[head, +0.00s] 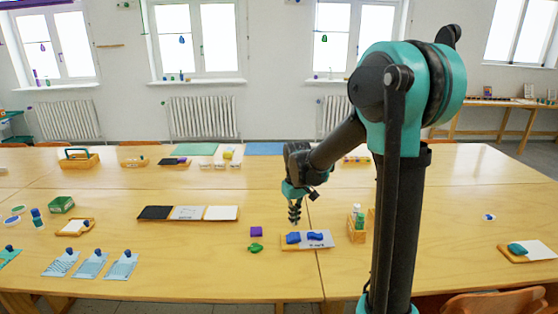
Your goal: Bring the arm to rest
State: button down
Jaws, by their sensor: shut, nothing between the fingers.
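My arm (335,145) reaches out over the large wooden table (200,275), bent downward at the wrist. My gripper (295,218) points down and is shut and empty, above a small board (288,243) on the near part of the table. Two blue pieces (303,237) lie on that board and on the grey card (326,240) beside them. I see a gap between the fingertips and the blue pieces. The arm's column hides part of the table at the right.
A purple block (256,231) and a green piece (256,247) lie left of the board. A wooden caddy with a bottle (357,216) stands close right. A tray of black, grey and white panels (189,213) lies further left. The table right of my column is mostly clear.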

jog(key=s+d+f+m+t, duration=0.1)
jog(key=s+d+m, duration=0.1)
jog(key=s+d, duration=0.2)
jog(key=s+d+f+m+t, duration=0.1)
jog(key=s+d, duration=0.3)
jog(key=s, duration=0.5)
jog(key=s+d+f+m+t, duration=0.1)
jog(key=s+d+f+m, duration=0.1)
jog(key=s+d, duration=0.2)
jog(key=shift+s+d+m+t, duration=0.1)
jog(key=shift+s+m+t, duration=0.25)
jog(key=shift+s, duration=0.95)
